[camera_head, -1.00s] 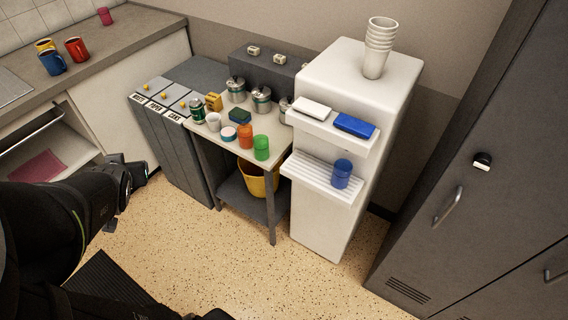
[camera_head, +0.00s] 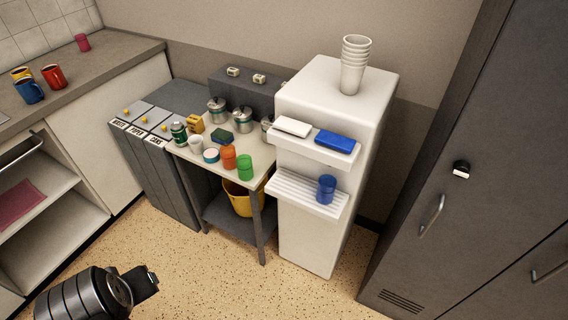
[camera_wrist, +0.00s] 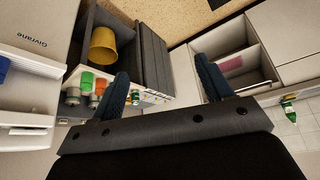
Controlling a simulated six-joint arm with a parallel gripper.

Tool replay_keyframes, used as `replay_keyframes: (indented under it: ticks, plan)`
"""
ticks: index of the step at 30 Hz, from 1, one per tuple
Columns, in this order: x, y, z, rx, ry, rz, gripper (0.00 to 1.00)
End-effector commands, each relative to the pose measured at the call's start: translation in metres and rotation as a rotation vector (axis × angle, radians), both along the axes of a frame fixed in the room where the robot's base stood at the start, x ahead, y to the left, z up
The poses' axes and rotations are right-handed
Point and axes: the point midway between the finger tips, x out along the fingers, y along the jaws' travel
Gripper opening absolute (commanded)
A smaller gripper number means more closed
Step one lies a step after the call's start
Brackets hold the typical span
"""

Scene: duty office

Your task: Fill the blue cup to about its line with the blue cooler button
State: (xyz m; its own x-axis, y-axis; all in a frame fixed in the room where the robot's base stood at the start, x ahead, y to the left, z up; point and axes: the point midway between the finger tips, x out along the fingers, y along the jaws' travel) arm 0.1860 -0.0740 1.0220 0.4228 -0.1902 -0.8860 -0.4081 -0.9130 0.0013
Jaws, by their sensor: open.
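The blue cup (camera_head: 326,190) stands upright on the slatted drip tray (camera_head: 290,196) of the white water cooler (camera_head: 306,236). Its fill line and water level are too small to make out. The wide blue button (camera_head: 335,141) is on the ledge above the cup, right of a white button (camera_head: 293,127). My gripper (camera_head: 146,281) is low at the bottom left, well apart from the cooler. In the wrist view my gripper (camera_wrist: 164,86) has its two fingers spread with nothing between them. There the cooler (camera_wrist: 38,45) appears at the left.
White cups (camera_head: 354,66) are stacked on the cooler. A small table (camera_head: 258,171) left of it holds orange and green cups, cans and canisters, with a yellow bucket (camera_head: 240,203) below. Bins stand further left, a grey locker (camera_head: 450,180) at right. The floor ahead is clear.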

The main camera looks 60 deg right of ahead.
Motion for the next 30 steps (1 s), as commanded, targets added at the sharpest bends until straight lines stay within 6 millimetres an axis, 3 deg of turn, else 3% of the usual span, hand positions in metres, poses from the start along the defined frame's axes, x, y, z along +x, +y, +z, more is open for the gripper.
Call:
replay_keyframes:
  ticks: [14,20,24,25,30]
  plan:
    - [-0.001,0.000,0.000,0.000,0.003,0.000,0.70]
    - [0.004,-0.008,0.006,-0.003,-0.003,-0.031,0.31]
    - [0.015,-0.032,0.022,-0.011,-0.019,-0.112,0.04]
    - [0.018,-0.040,0.026,-0.015,-0.024,-0.134,0.00]
    - [0.031,-0.088,0.051,-0.035,-0.053,-0.272,0.00]
